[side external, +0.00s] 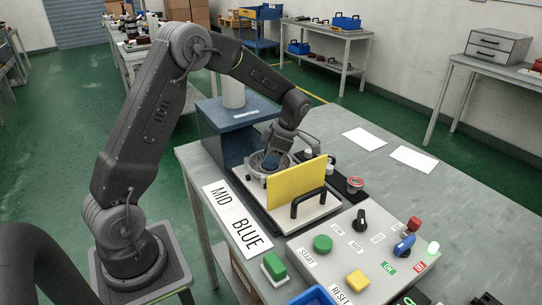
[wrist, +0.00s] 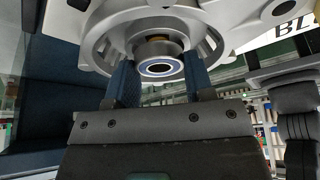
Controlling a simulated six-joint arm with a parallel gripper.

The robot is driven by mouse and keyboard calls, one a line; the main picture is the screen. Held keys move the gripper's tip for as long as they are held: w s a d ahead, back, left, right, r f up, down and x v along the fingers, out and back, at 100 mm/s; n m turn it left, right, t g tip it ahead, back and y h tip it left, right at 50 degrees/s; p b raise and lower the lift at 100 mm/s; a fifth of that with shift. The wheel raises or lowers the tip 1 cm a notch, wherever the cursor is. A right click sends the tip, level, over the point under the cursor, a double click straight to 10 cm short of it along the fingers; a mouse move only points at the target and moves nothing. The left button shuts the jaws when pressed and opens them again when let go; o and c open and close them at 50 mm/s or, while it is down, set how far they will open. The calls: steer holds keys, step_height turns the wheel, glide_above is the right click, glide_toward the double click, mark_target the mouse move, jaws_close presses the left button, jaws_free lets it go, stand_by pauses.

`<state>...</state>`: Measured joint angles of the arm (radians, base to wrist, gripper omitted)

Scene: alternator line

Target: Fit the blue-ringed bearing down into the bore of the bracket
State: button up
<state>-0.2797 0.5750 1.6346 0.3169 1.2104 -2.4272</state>
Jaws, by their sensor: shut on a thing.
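The silver bracket (side external: 256,172) sits on a fixture plate, partly hidden behind a yellow panel; its spoked underside-like rim fills the top of the wrist view (wrist: 88,42). The blue-ringed bearing (wrist: 160,69) shows in the wrist view between my two blue fingers, in line with the bracket's round centre. My gripper (wrist: 160,78) is shut on the bearing. In the side view my gripper (side external: 272,158) points down at the bracket's middle, and the bearing is hidden there. I cannot tell how deep the bearing is in the bore.
The yellow panel (side external: 297,184) stands upright right beside the bracket, with a black handle (side external: 308,202) in front. A dark blue machine block (side external: 222,128) stands behind. A control box with buttons and knobs (side external: 350,250) is at the front. The table's right side is mostly clear.

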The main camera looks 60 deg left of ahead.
steer(key=shift+f, duration=0.15)
steer(key=o, duration=1)
steer(key=v, duration=1.4)
steer(key=s+d+r+m+t, duration=0.2)
steer(key=s+d+r+m, duration=0.3)
steer(key=m, duration=0.2)
steer(key=s+d+m+t, duration=0.2)
steer(key=s+d+m, duration=0.1)
steer(key=s+m, duration=0.3)
steer(key=s+d+f+m+t+h, duration=0.1)
steer(key=s+d+m+t, duration=0.1)
steer(key=s+m, duration=0.4)
steer(key=s+d+f+m+t+h, duration=0.1)
steer(key=s+d+m+t, duration=0.2)
steer(key=s+m, duration=0.4)
steer(key=shift+s+d+m, duration=0.1)
steer(key=shift+d+m, duration=0.15)
steer(key=shift+m, duration=0.55)
steer(key=shift+d+m, duration=0.25)
steer(key=shift+m, duration=0.55)
